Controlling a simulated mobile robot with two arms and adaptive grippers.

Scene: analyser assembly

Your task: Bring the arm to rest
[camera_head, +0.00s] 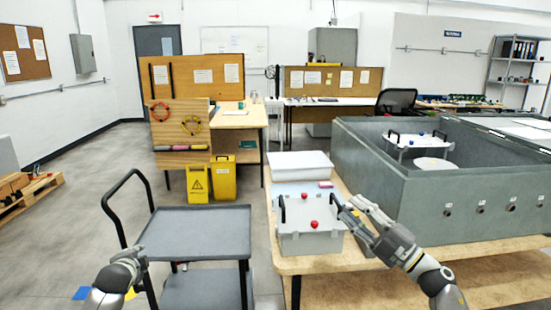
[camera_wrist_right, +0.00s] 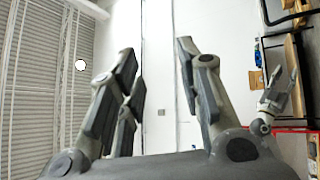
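My right gripper (camera_head: 360,212) is in the head view, just right of a light grey box (camera_head: 311,240) on the wooden table. In the right wrist view its fingers (camera_wrist_right: 160,75) are spread with nothing between them. It overlaps the box's right edge in the head view; I cannot tell whether they touch. My left gripper (camera_head: 132,262) is low at the left, by the grey cart. It is small and partly cut off, so its opening cannot be made out. The box has dark handles and red knobs on top.
The grey cart (camera_head: 198,228) has an empty top. A white bin (camera_head: 300,166) is behind the box. A large grey tank (camera_head: 400,187) stands right, holding another box (camera_head: 415,143). Yellow buckets (camera_head: 223,179) stand farther back. Floor at left is mostly clear.

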